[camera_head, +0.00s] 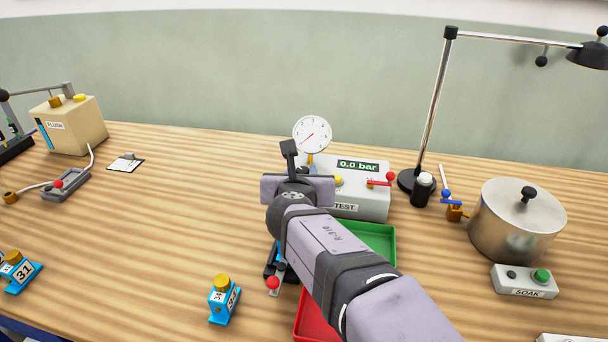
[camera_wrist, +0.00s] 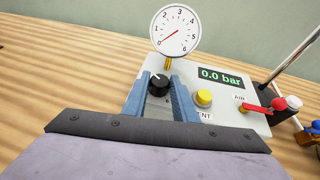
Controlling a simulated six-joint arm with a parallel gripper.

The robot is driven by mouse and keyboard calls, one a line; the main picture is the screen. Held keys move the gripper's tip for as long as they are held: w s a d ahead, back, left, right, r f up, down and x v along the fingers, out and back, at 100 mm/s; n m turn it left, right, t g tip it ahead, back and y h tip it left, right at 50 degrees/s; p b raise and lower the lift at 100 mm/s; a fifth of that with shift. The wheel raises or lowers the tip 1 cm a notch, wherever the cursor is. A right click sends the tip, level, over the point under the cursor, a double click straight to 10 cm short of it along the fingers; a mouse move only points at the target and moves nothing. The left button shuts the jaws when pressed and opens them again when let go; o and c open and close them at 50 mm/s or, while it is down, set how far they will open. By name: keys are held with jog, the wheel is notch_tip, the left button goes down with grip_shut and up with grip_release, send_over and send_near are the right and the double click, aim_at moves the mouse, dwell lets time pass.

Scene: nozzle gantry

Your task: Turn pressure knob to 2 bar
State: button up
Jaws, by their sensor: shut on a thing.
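The pressure knob (camera_wrist: 159,83) is black with a white mark and sits on the grey test box (camera_head: 372,203), below the round gauge (camera_wrist: 175,31). My gripper (camera_wrist: 159,86) has its two blue fingers on either side of the knob and is shut on it. In the head view my arm and gripper (camera_head: 290,165) hide the knob. The gauge also shows in the head view (camera_head: 313,134), with its red needle at the low end near 0. The display (camera_wrist: 221,77) reads 0.0 bar; it also shows in the head view (camera_head: 358,166).
A yellow button (camera_wrist: 203,97) and a red-handled air valve (camera_wrist: 264,109) are right of the knob. A lamp (camera_head: 437,110) and a metal pot (camera_head: 515,225) stand further right. Green (camera_head: 378,238) and red (camera_head: 311,321) trays lie under my arm. The table at left centre is mostly clear.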

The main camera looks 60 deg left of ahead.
jog(key=shift+s+a+r+m+t+h+p, duration=0.1)
jog(key=shift+a+r+m+t+h+p, duration=0.1)
jog(key=shift+m+t+h+p, duration=0.3)
jog(key=shift+f+m, duration=0.1)
jog(key=shift+m, duration=0.2)
jog(key=o, duration=1)
jog(key=shift+d, duration=0.1)
jog(key=b+v, duration=0.1)
jog(key=v, duration=0.6)
jog(key=shift+s, duration=0.2)
